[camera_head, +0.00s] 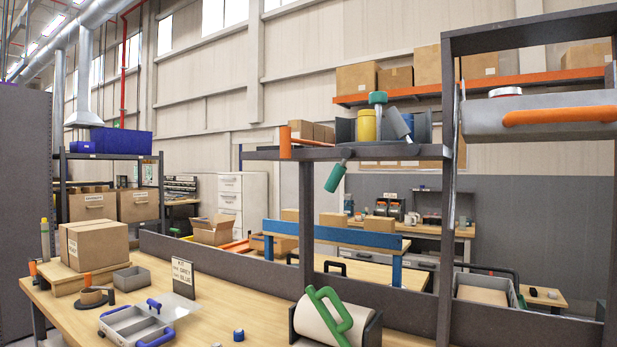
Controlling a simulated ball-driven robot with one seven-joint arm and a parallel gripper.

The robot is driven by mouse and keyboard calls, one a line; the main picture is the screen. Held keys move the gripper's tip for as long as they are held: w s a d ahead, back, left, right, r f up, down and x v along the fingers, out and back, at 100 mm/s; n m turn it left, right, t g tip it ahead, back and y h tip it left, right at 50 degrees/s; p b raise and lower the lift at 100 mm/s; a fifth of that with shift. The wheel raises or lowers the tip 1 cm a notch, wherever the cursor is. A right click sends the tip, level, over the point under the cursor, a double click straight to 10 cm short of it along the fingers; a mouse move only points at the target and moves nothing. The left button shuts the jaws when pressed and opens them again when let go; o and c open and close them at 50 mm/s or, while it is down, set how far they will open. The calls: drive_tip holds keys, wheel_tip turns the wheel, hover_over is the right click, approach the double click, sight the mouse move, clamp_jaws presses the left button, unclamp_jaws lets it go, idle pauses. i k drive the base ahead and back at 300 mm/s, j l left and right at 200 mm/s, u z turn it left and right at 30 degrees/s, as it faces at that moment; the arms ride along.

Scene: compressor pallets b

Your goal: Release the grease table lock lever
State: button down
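No lever is marked as the grease table lock lever, and I cannot tell which handle it is. A small orange upright piece (33,269) stands at the left end of the wooden table (75,297), beside a carton. A larger orange handle (286,142) with a bar stands on the left end of the dark shelf (350,152). A green-handled tool (335,177) hangs tilted below that shelf. A green handle (330,316) slants across a pale roll in a dark holder at the front. My gripper is not in view.
On the table are a carton (95,245), a grey tray with blue handles (132,325), a small grey bin (131,279) and a sign (183,277). A dark frame post (446,200) stands at right, near a grey drum with an orange handle (560,116).

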sight(334, 179)
drive_tip(key=i+j+z, duration=0.1)
drive_tip(key=j, duration=0.4)
drive_tip(key=i+j+z, duration=0.1)
drive_tip(key=j, duration=0.4)
drive_tip(key=i+j, duration=0.15)
drive_tip(key=j, duration=0.4)
drive_tip(key=j+z, duration=0.15)
drive_tip(key=j, duration=0.35)
drive_tip(key=i, duration=0.05)
